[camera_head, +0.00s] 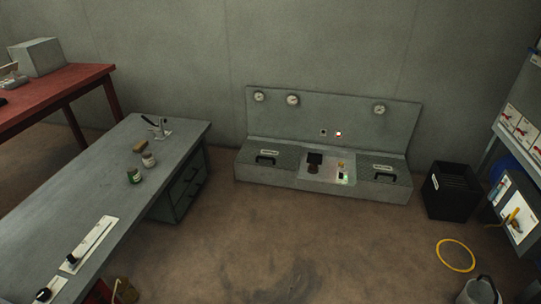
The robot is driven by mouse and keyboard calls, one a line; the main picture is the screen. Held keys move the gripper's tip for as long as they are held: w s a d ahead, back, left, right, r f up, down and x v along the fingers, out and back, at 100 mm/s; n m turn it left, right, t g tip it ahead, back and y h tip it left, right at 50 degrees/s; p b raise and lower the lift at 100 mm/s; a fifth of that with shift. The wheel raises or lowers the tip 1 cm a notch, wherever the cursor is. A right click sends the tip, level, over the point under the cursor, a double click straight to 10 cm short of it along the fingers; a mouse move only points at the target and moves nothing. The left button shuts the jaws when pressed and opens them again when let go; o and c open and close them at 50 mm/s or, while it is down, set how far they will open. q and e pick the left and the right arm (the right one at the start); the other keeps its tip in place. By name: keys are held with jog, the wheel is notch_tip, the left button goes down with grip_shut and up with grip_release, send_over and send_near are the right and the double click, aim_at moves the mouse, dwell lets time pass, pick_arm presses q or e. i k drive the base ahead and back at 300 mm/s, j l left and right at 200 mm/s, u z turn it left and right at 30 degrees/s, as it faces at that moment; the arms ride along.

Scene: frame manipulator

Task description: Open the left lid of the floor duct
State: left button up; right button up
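The floor duct (322,182) is a low grey bench-like unit against the back wall, with an upright panel (330,118) behind it. Its left lid (268,157) is a patterned plate with a dark handle (265,160) and a small white label, and it lies flat and closed. The right lid (383,169) also lies flat, with a similar dark handle (383,176). Between the lids are a dark device (314,160) and small lit parts (343,176). Neither of my grippers shows in the head view.
A long grey workbench (85,211) with drawers stands at left, with small jars (134,175) on it. A red table (55,89) is behind it. A black bin (452,190), yellow ring (456,254) and bucket (480,291) are at right. The floor (290,240) before the duct is clear.

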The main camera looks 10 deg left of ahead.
aim_at(276, 156)
jog(key=i+j, duration=0.2)
jog(key=i, duration=0.3)
jog(key=i+j, duration=0.2)
jog(key=i, duration=0.25)
